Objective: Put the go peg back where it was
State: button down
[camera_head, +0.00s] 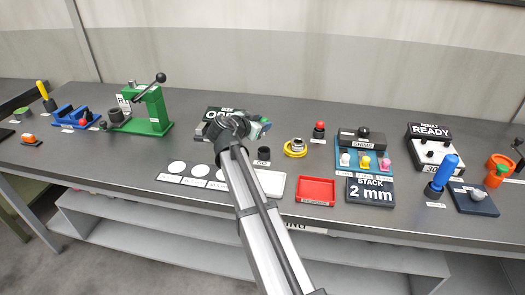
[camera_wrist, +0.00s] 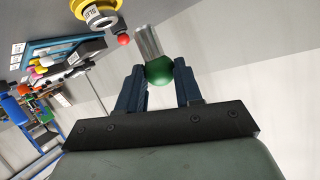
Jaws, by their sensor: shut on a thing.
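The go peg, a silver cylinder with a green ball knob, shows in the wrist view (camera_wrist: 149,42). My gripper (camera_wrist: 160,75) is shut on its green knob, with the silver end pointing away from the fingers. In the head view my gripper (camera_head: 262,125) is over the back middle of the bench, with a bit of green showing at its tip. A small black round holder (camera_head: 263,152) with a label stands in front of it. I cannot tell from these frames whether this is the peg's own place.
A yellow ring with a metal sleeve (camera_head: 295,148) and a red-knobbed piece (camera_head: 319,129) stand right of my gripper. A red tray (camera_head: 316,191) and a "STACK 2 mm" display (camera_head: 370,192) are nearer the front. A green press (camera_head: 152,112) stands left. My arm hides part of the bench.

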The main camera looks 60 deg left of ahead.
notch_tip(320, 180, down, 9)
jog(key=shift+f, duration=0.1)
dwell(0.4)
jog(key=shift+f, duration=0.1)
jog(key=c, duration=0.8)
grip_release()
jog(key=shift+o, duration=0.2)
jog(key=shift+r, duration=0.2)
jog(key=v, duration=1.2)
